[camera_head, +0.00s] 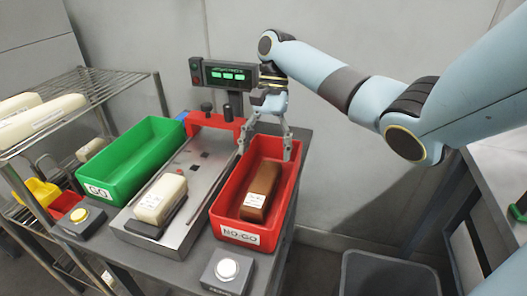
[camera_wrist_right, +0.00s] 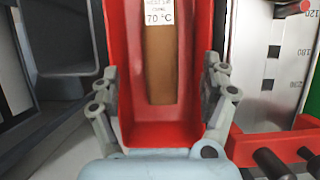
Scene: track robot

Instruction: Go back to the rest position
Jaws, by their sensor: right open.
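My right gripper (camera_head: 265,148) is open, with its fingers pointing down over the back part of the red NO-GO bin (camera_head: 226,212). In the right wrist view the open fingers (camera_wrist_right: 158,105) stand on either side of the red bin (camera_wrist_right: 160,135). A brown block (camera_head: 263,185) with a white label lies in that bin, in front of the fingers and apart from them. The block also shows in the right wrist view (camera_wrist_right: 161,65), its label reading 70 °C. My left gripper is not in view.
A green GO bin (camera_head: 112,190) stands left of a metal plate (camera_head: 190,215) carrying a cream block (camera_head: 160,200). Behind it stands a display (camera_head: 228,76). Yellow (camera_head: 82,214) and white (camera_head: 227,269) push buttons sit in front. A wire rack (camera_head: 95,85) stands left; a dark container (camera_head: 390,275) is lower right.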

